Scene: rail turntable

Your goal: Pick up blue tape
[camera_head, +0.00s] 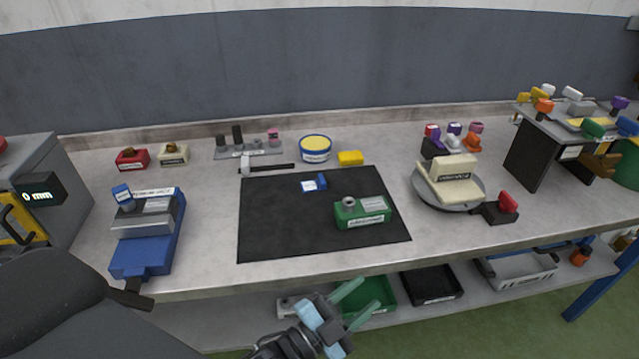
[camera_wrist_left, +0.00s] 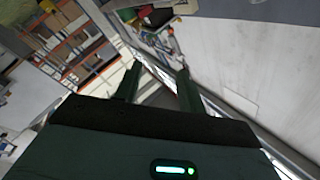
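A small blue piece with a white label (camera_head: 315,184) lies on the black mat (camera_head: 275,225) near its back edge. It is the likeliest blue tape, but its label is too small to read. My left gripper (camera_head: 371,291) is in front of the bench's front edge, well apart from the blue piece. Its two fingers are spread with nothing between them. In the left wrist view the gripper (camera_wrist_left: 157,80) also shows parted, empty fingers, and I cannot make out the blue piece there. My right gripper is not in view.
A green labelled device (camera_head: 362,212) sits on the mat, right of the blue piece. A round yellow-topped tin (camera_head: 315,149) and a yellow block (camera_head: 350,158) stand behind. A blue machine (camera_head: 148,235) is left, a turntable (camera_head: 447,204) right. The mat's left and front are clear.

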